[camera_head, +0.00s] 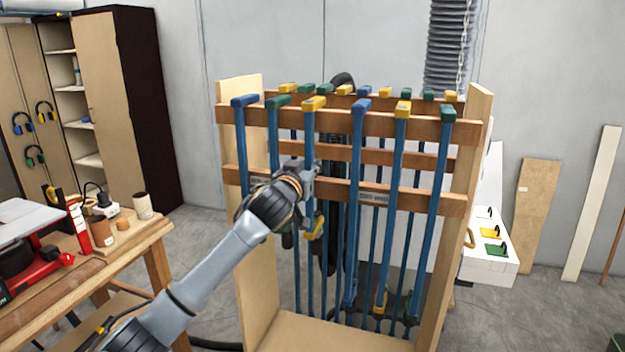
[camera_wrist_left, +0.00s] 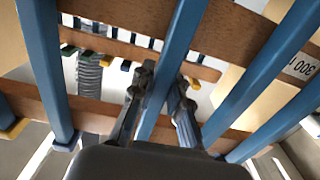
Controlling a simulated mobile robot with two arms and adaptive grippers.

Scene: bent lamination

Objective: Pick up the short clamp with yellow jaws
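The short clamp with yellow jaws hangs third from the left in the front row of the rack. Its yellow upper jaw (camera_head: 313,104) rests on the top rail and its lower yellow jaw (camera_head: 315,228) hangs just below my gripper. My left gripper (camera_head: 308,178) is at its blue bar, near the lower front rail. In the left wrist view, the fingers (camera_wrist_left: 163,82) stand on both sides of the blue bar (camera_wrist_left: 183,38), their tips close against it, and look shut on it. Part of the bar is hidden behind the gripper. My right gripper is not in view.
Blue-jawed (camera_head: 245,101) and green-jawed (camera_head: 278,102) clamps hang close on the left, and a blue-jawed one (camera_head: 361,105) on the right. More clamps hang behind. Wooden rails (camera_head: 230,114) and side panels (camera_head: 240,90) frame the rack. A workbench (camera_head: 130,235) stands at the left.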

